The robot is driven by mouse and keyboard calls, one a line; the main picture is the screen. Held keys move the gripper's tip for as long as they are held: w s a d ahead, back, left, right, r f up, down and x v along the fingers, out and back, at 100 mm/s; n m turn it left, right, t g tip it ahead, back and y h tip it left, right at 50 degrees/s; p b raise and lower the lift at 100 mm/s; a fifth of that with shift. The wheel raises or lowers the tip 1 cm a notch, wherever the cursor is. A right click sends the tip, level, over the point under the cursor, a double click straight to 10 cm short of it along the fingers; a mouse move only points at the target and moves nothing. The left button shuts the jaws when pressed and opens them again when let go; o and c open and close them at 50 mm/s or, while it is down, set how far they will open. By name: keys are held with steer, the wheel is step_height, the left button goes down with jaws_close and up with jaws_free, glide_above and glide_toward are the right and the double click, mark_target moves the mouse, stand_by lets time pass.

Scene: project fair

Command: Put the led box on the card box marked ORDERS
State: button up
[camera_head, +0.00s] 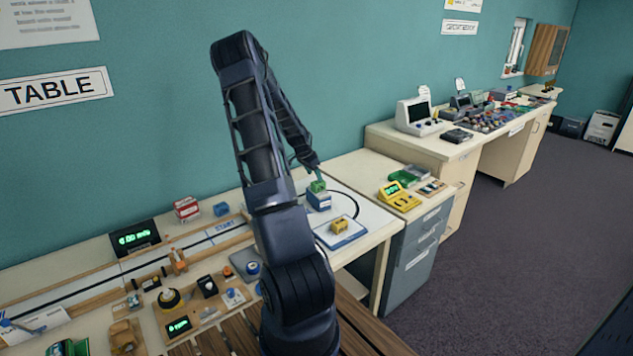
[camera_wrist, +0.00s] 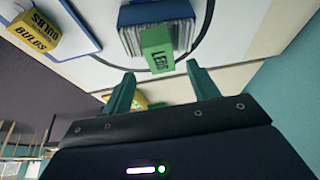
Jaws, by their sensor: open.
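The led box (camera_wrist: 157,50) is a small green box lettered LEDS in the wrist view. In the head view the green led box (camera_head: 317,186) appears on top of a blue and white card box (camera_head: 319,202). The card box also shows in the wrist view (camera_wrist: 155,14), partly hidden behind the led box; I cannot read ORDERS on it. My gripper (camera_wrist: 161,90) is open, its green fingers apart with nothing held between them. The led box is just beyond the fingertips. In the head view my gripper (camera_head: 317,172) is just above the led box.
A yellow BULBS box (camera_head: 339,226) sits on a blue-edged pad (camera_head: 341,234) beside the card box. A red and white box (camera_head: 187,209) and a small blue box (camera_head: 221,209) stand by the wall. Tools and parts crowd the near left of the table.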

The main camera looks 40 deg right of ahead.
steer(key=s+a+r+n+t+y, duration=0.1)
steer(key=s+a+r+n, duration=0.2)
steer(key=a+r, duration=0.6)
steer(key=s+a+r+n+t+y, duration=0.1)
steer(key=s+a+r+n+y, duration=0.2)
steer(key=a+r, duration=0.6)
steer(key=s+a+r+n+t, duration=0.1)
steer(key=s+a+r+n, duration=0.25)
steer(key=a+r, duration=0.6)
steer(key=s+a+r+n+t, duration=0.1)
steer(key=s+a+n, duration=0.7)
steer(key=s+a, duration=1.1)
steer(key=s+r, duration=0.1)
steer(key=s, duration=0.2)
steer(key=shift+s+a+r+t, duration=0.15)
steer(key=shift+s+a+t, duration=0.15)
steer(key=shift+a, duration=0.05)
